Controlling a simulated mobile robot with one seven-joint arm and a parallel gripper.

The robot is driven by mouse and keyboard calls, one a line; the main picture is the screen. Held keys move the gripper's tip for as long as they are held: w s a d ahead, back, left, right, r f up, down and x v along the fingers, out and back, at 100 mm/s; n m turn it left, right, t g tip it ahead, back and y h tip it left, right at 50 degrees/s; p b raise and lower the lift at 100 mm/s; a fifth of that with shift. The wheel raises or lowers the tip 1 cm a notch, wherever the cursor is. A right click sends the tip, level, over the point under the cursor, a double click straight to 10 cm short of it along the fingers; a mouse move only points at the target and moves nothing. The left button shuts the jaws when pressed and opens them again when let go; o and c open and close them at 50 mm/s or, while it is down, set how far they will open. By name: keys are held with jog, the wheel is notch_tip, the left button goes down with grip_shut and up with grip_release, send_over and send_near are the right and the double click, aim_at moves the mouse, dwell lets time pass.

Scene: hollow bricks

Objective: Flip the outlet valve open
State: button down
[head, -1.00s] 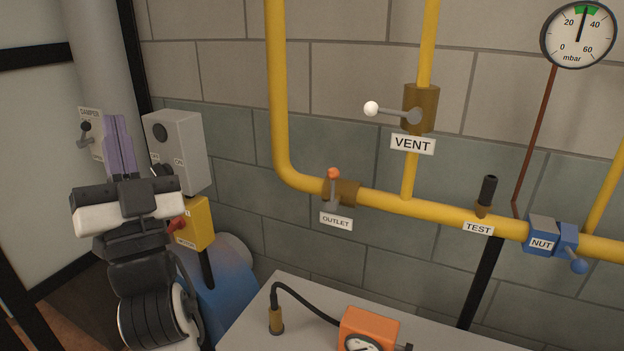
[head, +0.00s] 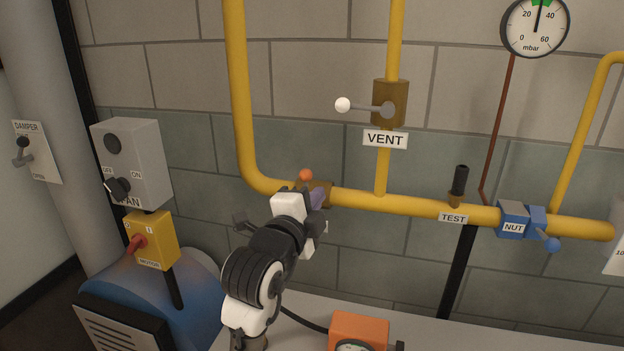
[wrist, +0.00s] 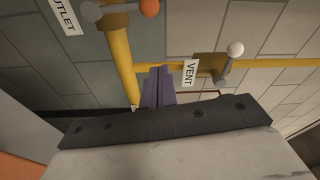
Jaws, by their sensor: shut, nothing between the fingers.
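The outlet valve has a brass body (head: 325,187) on the yellow pipe and a lever with an orange knob (head: 306,175). My gripper (head: 318,198) is in front of this valve and hides most of its lever and label. In the wrist view the grey lever lies across the pipe, with its orange knob (wrist: 149,8) at the top edge and the OUTLET label (wrist: 66,14) to the left. My purple fingers (wrist: 158,86) are shut and empty, below the knob in that view and apart from it.
The vent valve with a white knob (head: 343,104) is above right, its lever pointing left. An orange gauge box (head: 358,328) stands on the table below. Fan and motor switches (head: 150,240) are at left.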

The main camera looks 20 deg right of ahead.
jog(key=w+d+p, duration=0.3)
jog(key=w+p, duration=0.2)
jog(key=w, duration=0.4)
jog(key=shift+f, duration=0.25)
jog(key=shift+w+a, duration=0.1)
jog(key=shift+a+r+n+b, duration=0.1)
jog(key=shift+a+n+b, duration=0.05)
jog(key=shift+n+b, duration=0.2)
